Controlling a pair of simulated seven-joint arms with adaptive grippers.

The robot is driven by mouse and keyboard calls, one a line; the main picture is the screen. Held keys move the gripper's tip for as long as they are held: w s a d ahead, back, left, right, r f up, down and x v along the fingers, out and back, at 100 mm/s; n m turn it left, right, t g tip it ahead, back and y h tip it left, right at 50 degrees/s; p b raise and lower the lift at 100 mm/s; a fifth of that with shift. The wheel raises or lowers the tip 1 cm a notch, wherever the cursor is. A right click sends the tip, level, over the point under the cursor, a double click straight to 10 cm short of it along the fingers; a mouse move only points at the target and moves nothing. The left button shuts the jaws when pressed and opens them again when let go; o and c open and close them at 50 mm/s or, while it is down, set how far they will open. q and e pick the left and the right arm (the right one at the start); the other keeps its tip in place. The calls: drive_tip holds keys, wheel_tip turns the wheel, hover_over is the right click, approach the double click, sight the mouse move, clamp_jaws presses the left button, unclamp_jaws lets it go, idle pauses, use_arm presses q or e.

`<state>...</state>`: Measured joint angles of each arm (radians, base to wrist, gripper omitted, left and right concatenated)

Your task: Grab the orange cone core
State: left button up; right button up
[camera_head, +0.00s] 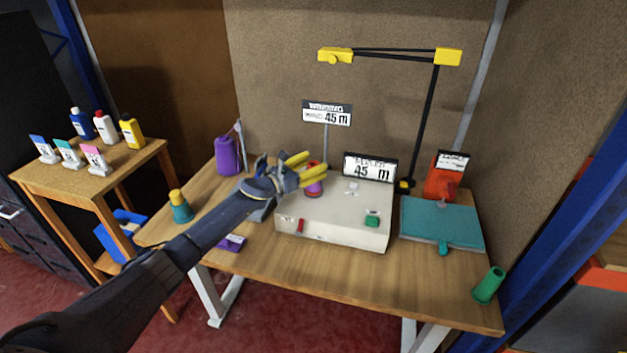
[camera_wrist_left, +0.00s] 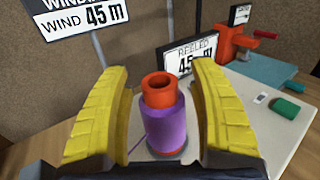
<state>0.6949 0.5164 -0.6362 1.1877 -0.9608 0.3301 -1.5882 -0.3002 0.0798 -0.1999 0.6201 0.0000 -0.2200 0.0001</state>
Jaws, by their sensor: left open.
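The orange cone core (camera_wrist_left: 159,92) stands upright on the white machine (camera_head: 346,226), with purple yarn (camera_wrist_left: 166,128) wound around its lower part. Its open orange top shows above the yarn. In the head view the core (camera_head: 313,188) is partly hidden by my left gripper (camera_head: 318,164). My left gripper is open, with one yellow finger on each side of the core in the wrist view. A gap shows between the core and each finger there. My right gripper is in neither view.
A sign reading 45 m (camera_head: 326,114) stands on a post behind the machine. A counter display (camera_head: 369,168) sits at its back.

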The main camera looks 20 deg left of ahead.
use_arm(q)
drive_tip(key=shift+c, duration=0.2)
clamp_jaws()
idle(0.3)
